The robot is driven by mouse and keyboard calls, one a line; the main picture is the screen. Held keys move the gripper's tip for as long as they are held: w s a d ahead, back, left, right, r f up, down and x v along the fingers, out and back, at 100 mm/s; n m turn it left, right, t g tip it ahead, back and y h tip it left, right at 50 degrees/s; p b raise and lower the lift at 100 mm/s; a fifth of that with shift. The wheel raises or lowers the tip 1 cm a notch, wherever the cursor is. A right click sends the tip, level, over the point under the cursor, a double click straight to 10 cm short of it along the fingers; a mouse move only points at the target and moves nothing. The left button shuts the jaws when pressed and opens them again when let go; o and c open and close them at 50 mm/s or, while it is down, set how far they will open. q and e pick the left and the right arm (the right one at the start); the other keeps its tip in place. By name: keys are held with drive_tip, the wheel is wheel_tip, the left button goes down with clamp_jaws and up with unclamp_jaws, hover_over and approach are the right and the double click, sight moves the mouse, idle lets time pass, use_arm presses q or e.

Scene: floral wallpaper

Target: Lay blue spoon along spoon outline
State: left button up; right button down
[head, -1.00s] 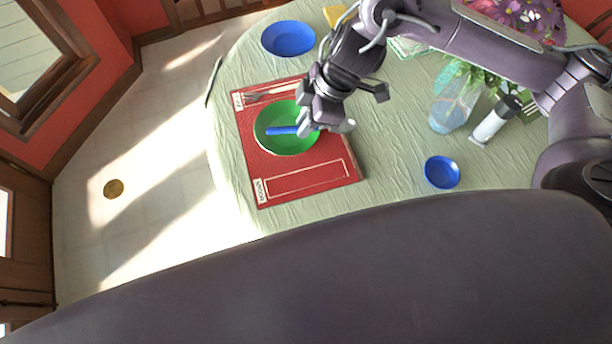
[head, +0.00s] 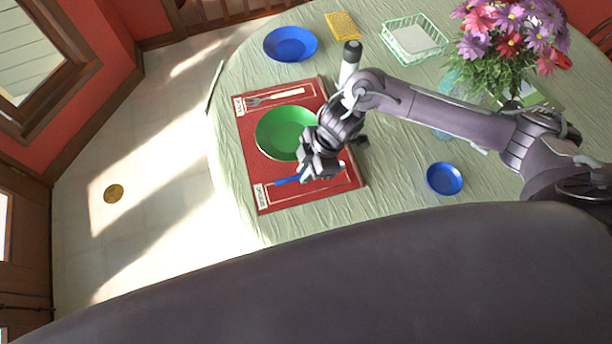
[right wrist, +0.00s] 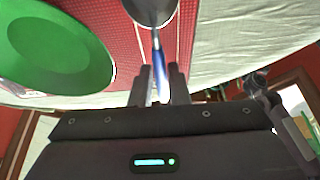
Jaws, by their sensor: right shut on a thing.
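The blue-handled spoon shows its blue handle (head: 287,180) left of my right gripper (head: 318,174), over the near strip of the red mat (head: 300,203). The gripper is shut on the spoon. In the right wrist view the blue handle (right wrist: 161,82) lies between the fingers and the grey bowl (right wrist: 152,10) points away from the gripper. The pale spoon outline (head: 312,192) is on the mat's near side, beside a white label (head: 260,193), partly covered by spoon and gripper. I cannot tell whether the spoon touches the mat. My left gripper is not in view.
A green plate (head: 280,132) sits mid-mat, close to the gripper. A fork (head: 270,98) lies on the far strip. A small blue bowl (head: 444,178) stands right of the mat.

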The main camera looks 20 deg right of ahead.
sight(306, 185)
drive_tip(key=shift+f, duration=2.25)
drive_tip(key=shift+f, duration=0.2)
drive_tip(key=c, duration=1.4)
unclamp_jaws()
drive_tip(key=b+v, duration=0.1)
drive_tip(key=v, duration=1.1)
drive_tip(key=shift+r, duration=0.25)
